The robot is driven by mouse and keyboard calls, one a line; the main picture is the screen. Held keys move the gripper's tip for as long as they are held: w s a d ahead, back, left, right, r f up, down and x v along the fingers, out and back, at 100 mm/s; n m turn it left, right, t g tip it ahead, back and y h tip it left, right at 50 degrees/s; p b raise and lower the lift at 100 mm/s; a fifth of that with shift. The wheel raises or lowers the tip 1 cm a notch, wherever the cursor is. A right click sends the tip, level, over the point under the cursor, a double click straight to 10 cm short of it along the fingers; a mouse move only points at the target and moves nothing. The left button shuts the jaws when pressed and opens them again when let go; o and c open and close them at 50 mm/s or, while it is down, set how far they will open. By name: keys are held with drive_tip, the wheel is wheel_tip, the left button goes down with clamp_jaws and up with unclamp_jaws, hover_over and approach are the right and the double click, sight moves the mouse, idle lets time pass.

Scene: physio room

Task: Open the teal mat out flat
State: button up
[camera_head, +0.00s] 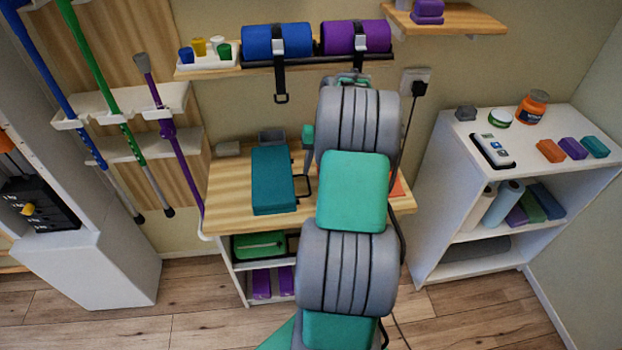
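The teal mat (272,180) lies on the left part of the wooden tabletop (228,190) in the head view. It looks like a thick folded block, longer from back to front than across. A black loop like a handle shows at its right side. My own grey and green arm stands in front of the table, just right of the mat, and hides the tabletop's middle. My gripper cannot be made out; the arm's far end is hidden behind its links.
Above is a shelf with blue (277,41) and purple (356,37) rolls and a hanging strap. Poles (165,130) lean at left. A white shelf unit (452,170) stands at right. An orange item (396,184) partly shows beside my arm.

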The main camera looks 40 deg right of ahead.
sight(309, 186)
drive_tip(key=x, duration=0.5)
drive_tip(key=shift+f, duration=0.3)
clamp_jaws()
idle(1.0)
